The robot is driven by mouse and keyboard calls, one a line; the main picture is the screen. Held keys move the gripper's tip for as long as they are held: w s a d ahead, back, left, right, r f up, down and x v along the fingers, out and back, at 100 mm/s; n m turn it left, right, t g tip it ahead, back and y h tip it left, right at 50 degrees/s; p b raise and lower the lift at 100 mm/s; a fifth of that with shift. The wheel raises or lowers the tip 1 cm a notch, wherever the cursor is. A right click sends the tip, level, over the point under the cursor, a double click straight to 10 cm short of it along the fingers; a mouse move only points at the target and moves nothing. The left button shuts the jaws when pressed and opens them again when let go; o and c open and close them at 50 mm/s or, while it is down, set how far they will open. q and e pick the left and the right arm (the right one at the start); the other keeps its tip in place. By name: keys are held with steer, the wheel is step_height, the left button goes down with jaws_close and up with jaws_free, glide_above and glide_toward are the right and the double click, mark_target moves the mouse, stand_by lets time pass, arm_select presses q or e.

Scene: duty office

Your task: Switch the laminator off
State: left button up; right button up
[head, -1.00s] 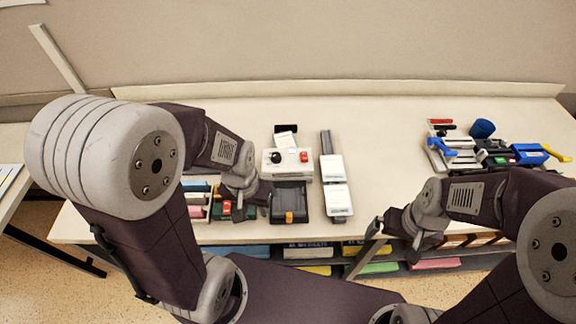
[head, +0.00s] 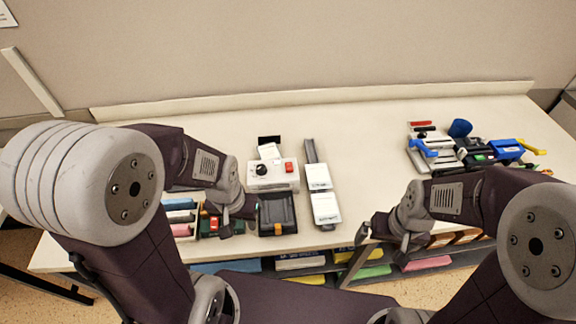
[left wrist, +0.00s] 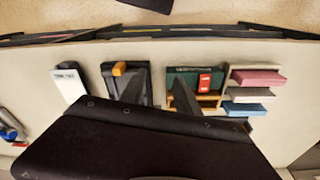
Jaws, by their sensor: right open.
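The laminator appears to be the white box (head: 274,174) with a black knob and a red switch, left of the table's middle in the head view. I cannot read the switch's position. My left gripper (head: 237,211) is low over the table, in front and to the left of this box, apart from it. In the left wrist view its two dark fingers (left wrist: 159,88) stand apart with nothing held, between a black tray and a green item. The white box is not seen there. My right gripper (head: 383,238) is open and empty at the table's front edge.
A black tray with an orange tab (head: 277,214) lies just in front of the white box. A long white-and-grey device (head: 321,190) lies to its right. A green and red item (left wrist: 196,78) and coloured pads (left wrist: 257,78) are near my left gripper. The table's centre right is clear.

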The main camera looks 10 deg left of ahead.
arm_select(q)
jaws_close()
stand_by(1.7)
